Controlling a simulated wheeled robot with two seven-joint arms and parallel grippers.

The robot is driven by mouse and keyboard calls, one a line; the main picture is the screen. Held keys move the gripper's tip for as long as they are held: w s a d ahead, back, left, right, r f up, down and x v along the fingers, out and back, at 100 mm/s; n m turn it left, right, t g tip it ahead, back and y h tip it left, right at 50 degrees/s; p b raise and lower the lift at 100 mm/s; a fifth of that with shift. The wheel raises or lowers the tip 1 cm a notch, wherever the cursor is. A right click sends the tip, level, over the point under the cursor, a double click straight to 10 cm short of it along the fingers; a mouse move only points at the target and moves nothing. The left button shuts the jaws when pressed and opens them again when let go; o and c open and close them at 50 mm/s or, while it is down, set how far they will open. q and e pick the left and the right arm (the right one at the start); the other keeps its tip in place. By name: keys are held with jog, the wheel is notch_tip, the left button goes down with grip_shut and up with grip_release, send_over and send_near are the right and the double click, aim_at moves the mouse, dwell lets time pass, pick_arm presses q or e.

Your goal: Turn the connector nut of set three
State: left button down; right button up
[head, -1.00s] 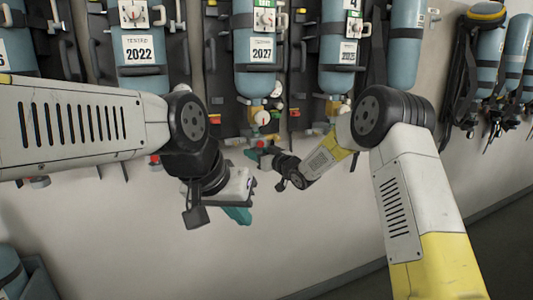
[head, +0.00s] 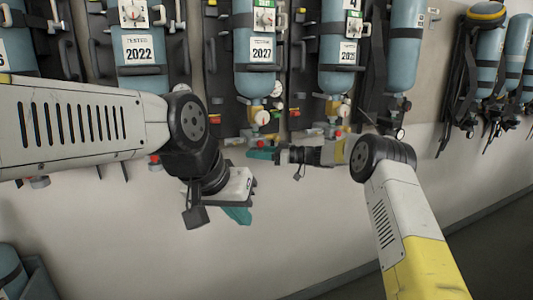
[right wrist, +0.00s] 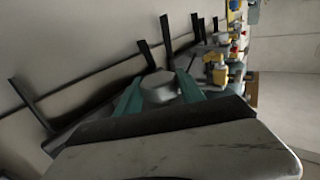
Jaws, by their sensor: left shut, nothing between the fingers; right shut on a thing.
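The blue cylinder marked 2027 (head: 256,78) hangs left of the one under the plate showing a 4; its own set number is not readable. Its valve and fittings (head: 261,117) are at its lower end. My right gripper (head: 260,155) is just below these fittings, pointing left. In the right wrist view its teal fingers are shut on a grey faceted nut (right wrist: 158,88). In the head view the nut is too small and covered to make out. My left gripper (head: 240,215) is lower, shut and empty, in front of the bare wall.
Other breathing sets hang beside it, such as the cylinder marked 2022 (head: 140,60) and the one marked 2025 (head: 345,60). More sets hang at the far right (head: 487,55). Black bracket arms (right wrist: 147,55) stick out near the right gripper. The wall below is clear.

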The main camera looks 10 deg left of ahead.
jog(key=shift+r+n+g, duration=0.15)
jog(key=shift+n+g, duration=0.55)
jog(key=shift+g, duration=0.6)
jog(key=o, duration=1.4)
jog(key=shift+c, duration=0.2)
jog(key=d, duration=0.7)
jog(key=shift+w+d, duration=0.35)
jog(key=shift+d, duration=0.05)
